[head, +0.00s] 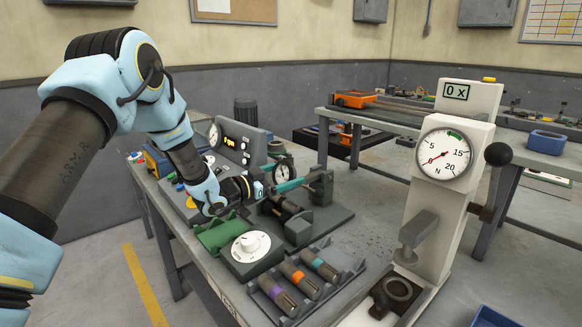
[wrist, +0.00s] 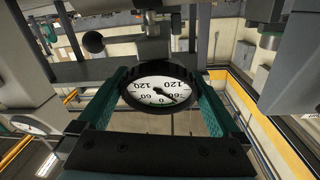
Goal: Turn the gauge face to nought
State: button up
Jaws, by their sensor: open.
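The dial gauge (wrist: 160,90) is a white face in a black round rim. Its marks read 0 near the bottom of the wrist view, with 60 and 120 up both sides. A dark needle points lower right, between the 0 and the right-hand 60. In the head view the gauge (head: 283,171) stands on the bench, partly behind my gripper. My gripper (head: 288,185) is open, with one teal finger on each side of the gauge rim in the wrist view (wrist: 160,98). I cannot tell whether either finger touches the rim.
A grey stand (head: 320,188) is right of my gripper. In front are a box with a white dial (head: 250,246) and a tray (head: 340,262) of coloured-banded cylinders. The arbor press (head: 430,220) with a larger dial (head: 443,154) is at right. A grey console (head: 238,142) is behind.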

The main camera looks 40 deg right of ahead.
jog(key=shift+s+d, duration=0.1)
jog(key=shift+d, duration=0.85)
jog(key=c, duration=1)
jog(key=shift+n, duration=0.3)
jog(key=shift+f+n+t+b, duration=0.15)
jog(key=shift+n+t+b, duration=0.15)
jog(key=shift+n+b, duration=0.3)
jog(key=shift+w+n+t+b, duration=0.1)
jog(key=shift+n+t+b, duration=0.55)
jog(key=shift+n, duration=0.75)
jog(key=shift+w+n+t+b, duration=0.1)
jog(key=shift+n+t+b, duration=0.5)
jog(key=shift+n, duration=0.8)
